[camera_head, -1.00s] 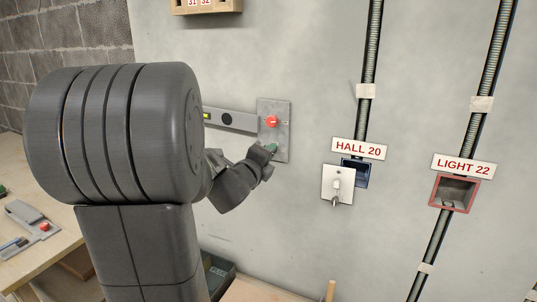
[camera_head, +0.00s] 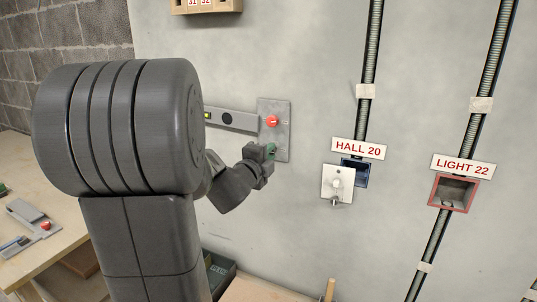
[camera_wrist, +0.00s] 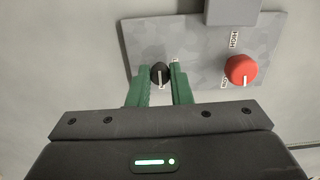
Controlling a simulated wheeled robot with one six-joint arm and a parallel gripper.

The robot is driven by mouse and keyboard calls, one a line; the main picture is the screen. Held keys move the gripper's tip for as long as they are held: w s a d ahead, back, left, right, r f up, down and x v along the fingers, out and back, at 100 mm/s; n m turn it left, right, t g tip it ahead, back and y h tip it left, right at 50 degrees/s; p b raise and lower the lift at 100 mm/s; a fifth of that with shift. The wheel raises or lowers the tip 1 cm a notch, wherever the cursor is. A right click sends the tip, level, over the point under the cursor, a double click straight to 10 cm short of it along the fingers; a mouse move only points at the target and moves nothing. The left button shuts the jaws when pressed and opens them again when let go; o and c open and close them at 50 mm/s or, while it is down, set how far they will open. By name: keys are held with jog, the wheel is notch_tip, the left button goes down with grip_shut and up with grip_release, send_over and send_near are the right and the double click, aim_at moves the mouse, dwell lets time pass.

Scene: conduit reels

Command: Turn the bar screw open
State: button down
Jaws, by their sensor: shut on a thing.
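A grey metal plate (camera_head: 280,140) is fixed to the wall, with a grey bar (camera_head: 236,119) running left from it. In the wrist view the plate (camera_wrist: 198,62) carries a red knob (camera_wrist: 241,70) with a white line, and a small black knob (camera_wrist: 160,71) with a white line pointing down the picture. I take the black knob to be the bar screw. My gripper (camera_wrist: 162,74) is shut on it, one green finger on each side. In the head view my gripper (camera_head: 269,152) is at the plate's lower left, below the red knob (camera_head: 272,121), and hides the black knob.
To the right are a HALL 20 label (camera_head: 358,149), a white switch plate (camera_head: 337,184) by a blue box, and a LIGHT 22 label (camera_head: 462,166) above a red-rimmed box (camera_head: 453,193). A wooden bench (camera_head: 50,255) stands at the left. The wall around the plate is mostly clear.

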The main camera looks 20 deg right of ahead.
jog(key=c, duration=1.3)
grip_release()
jog(key=shift+a, duration=0.1)
jog(key=v, duration=1.3)
jog(key=shift+s+a+b, duration=0.2)
jog(key=shift+s+b, duration=0.1)
jog(key=x, duration=1.3)
jog(key=shift+w+d+p, duration=0.3)
jog(key=shift+a, duration=0.1)
